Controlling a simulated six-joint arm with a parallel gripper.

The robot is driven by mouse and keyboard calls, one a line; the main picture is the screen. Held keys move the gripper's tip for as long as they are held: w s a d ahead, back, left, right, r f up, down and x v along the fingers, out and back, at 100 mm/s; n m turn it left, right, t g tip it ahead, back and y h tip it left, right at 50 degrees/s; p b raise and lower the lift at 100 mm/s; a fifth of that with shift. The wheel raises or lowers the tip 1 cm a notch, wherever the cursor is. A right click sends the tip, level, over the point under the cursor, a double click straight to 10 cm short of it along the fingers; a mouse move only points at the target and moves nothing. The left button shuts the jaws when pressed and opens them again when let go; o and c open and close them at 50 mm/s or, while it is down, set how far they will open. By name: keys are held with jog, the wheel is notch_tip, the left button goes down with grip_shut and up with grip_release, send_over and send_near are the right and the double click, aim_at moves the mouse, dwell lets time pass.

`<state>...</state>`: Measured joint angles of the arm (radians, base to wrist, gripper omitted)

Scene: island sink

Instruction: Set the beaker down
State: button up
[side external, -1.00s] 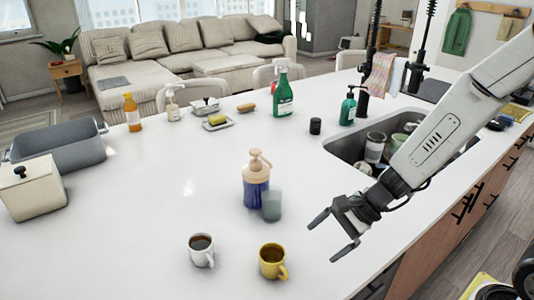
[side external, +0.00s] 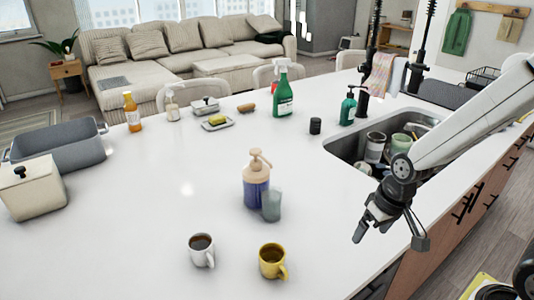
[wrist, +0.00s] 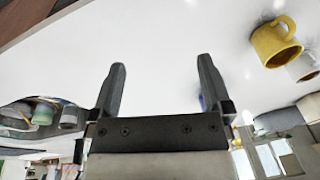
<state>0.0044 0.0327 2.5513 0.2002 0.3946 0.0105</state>
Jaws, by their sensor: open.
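The beaker (side external: 271,205) is a small translucent grey cup. It stands upright on the white counter (side external: 150,200), close beside the blue-and-cream pump bottle (side external: 256,185); I cannot tell whether they touch. My gripper (side external: 390,238) is open and empty, to the right of the beaker and apart from it, near the counter's front edge beside the sink. In the wrist view its two fingers (wrist: 162,64) are spread with only bare counter between them. The beaker is not clearly visible in the wrist view.
A white mug (side external: 201,250) with dark liquid and a yellow mug (side external: 272,261) stand in front of the beaker. The sink (side external: 345,147) holds cups and other dishes. A green spray bottle (side external: 283,92) and a soap dish (side external: 217,123) stand farther back. The counter's left middle is clear.

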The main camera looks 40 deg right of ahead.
jog(key=shift+w+d+r+n+t+h, duration=0.2)
jog(key=shift+d+n+h, duration=0.1)
jog(key=shift+n, duration=0.25)
jog(key=shift+w+d+r+n+t+h, duration=0.1)
jog(key=shift+w+d+r+n+h, duration=0.15)
jog(key=shift+n, duration=0.3)
